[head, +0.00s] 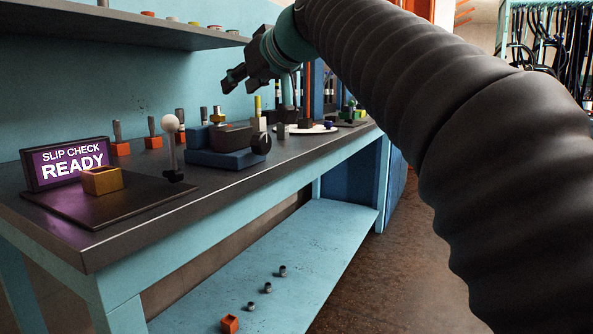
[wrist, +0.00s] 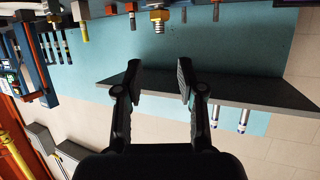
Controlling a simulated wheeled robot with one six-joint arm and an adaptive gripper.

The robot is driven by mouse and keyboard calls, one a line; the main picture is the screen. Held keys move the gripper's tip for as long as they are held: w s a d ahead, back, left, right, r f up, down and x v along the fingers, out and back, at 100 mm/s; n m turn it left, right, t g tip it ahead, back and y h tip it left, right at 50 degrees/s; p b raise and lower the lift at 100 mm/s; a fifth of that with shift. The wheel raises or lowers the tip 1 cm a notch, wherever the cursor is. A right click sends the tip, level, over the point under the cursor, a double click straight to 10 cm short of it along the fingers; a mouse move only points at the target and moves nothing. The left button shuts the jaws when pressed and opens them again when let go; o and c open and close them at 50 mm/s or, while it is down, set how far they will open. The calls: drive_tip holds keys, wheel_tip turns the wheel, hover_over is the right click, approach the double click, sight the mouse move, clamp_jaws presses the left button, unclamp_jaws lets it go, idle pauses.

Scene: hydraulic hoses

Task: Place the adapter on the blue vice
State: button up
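The blue vice (head: 228,153) stands on the bench, with a dark jaw block on top and a round dark knob at its right. A brass fitting with a grey top, probably the adapter (head: 217,115), shows upright at the vice; I cannot tell whether it rests on it or stands behind. A similar brass hex fitting (wrist: 158,16) is at the top edge of the wrist view. My gripper (head: 230,82) is above the bench, higher than the vice, its fingers pointing left. In the wrist view my gripper (wrist: 159,72) is open, with nothing between the fingers.
A wall shelf (head: 150,28) with small parts runs above the bench. A white ball-topped post (head: 170,128), a dark mat with a yellow box (head: 102,180) and a lit sign (head: 68,163) are to the left. A white plate (head: 312,128) lies right of the vice.

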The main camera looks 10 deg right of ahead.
drive_tip(key=shift+f, duration=0.1)
drive_tip(key=s+d+f+m+g+h, duration=0.2)
drive_tip(key=s+d+f, duration=0.2)
drive_tip(key=s+f, duration=0.5)
drive_tip(key=s+d+f+m+g+h, duration=0.2)
drive_tip(key=s+d+f, duration=0.3)
drive_tip(key=f, duration=1.5)
drive_tip(key=s+d+f+m+g+h, duration=0.1)
drive_tip(key=s+d+f, duration=0.3)
drive_tip(key=s+f, duration=1)
drive_tip(key=shift+d+f+m+g+h, duration=0.4)
drive_tip(key=shift+g+h, duration=0.3)
drive_tip(key=shift+h, duration=0.1)
